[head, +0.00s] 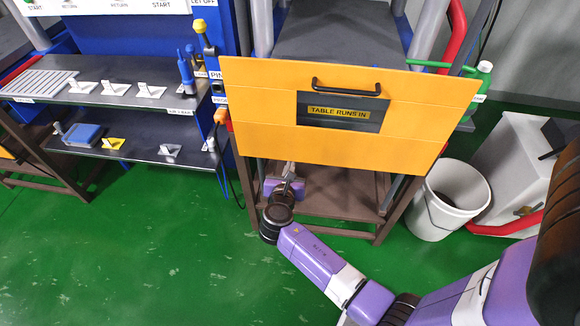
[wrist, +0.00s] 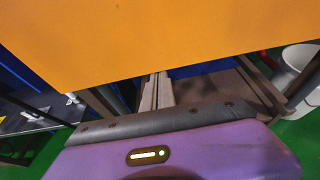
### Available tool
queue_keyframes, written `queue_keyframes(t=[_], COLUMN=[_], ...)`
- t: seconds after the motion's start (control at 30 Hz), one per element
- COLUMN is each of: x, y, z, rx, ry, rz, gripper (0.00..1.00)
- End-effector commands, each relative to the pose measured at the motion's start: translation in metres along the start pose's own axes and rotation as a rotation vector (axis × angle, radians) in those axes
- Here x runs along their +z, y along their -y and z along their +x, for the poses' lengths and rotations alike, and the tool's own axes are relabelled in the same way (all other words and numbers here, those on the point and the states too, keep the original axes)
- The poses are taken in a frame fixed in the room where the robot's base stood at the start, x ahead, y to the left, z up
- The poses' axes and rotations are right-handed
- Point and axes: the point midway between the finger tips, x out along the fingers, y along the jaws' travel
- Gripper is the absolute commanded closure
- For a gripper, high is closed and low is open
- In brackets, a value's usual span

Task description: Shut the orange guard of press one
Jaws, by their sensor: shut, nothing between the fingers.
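The orange guard (head: 262,110) is a wide flat panel across the front of the press in the head view. It has a black bar handle (head: 346,88) near its top edge and a dark window labelled "TABLE RUNS IN" (head: 340,112). A dark grey surface shows above and behind the panel. My gripper (head: 289,168) is just under the guard's lower edge, with its tips close to or partly behind that edge. In the wrist view, the guard (wrist: 160,40) fills the top, and my shut, empty fingers (wrist: 157,92) point toward its lower edge. Contact cannot be told.
A brown frame with a lower shelf (head: 335,190) stands under the guard. A white bucket (head: 446,200) and a green bottle (head: 482,78) are on the right. A bench with shelves (head: 110,145) is at left. The green floor (head: 130,250) is clear at front left.

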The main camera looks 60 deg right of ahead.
Motion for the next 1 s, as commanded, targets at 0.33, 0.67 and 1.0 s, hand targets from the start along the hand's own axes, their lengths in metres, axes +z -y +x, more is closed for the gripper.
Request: queue_keyframes(t=[0.33, 0.67, 1.0], x=[0.08, 0.131, 0.154], y=[-0.001, -0.001, -0.001], z=[-0.027, -0.045, -0.053], rx=[0.0, 0.0, 0.0], ry=[0.005, 0.005, 0.004], rz=[0.001, 0.001, 0.001], gripper=[1.0, 1.0, 1.0])
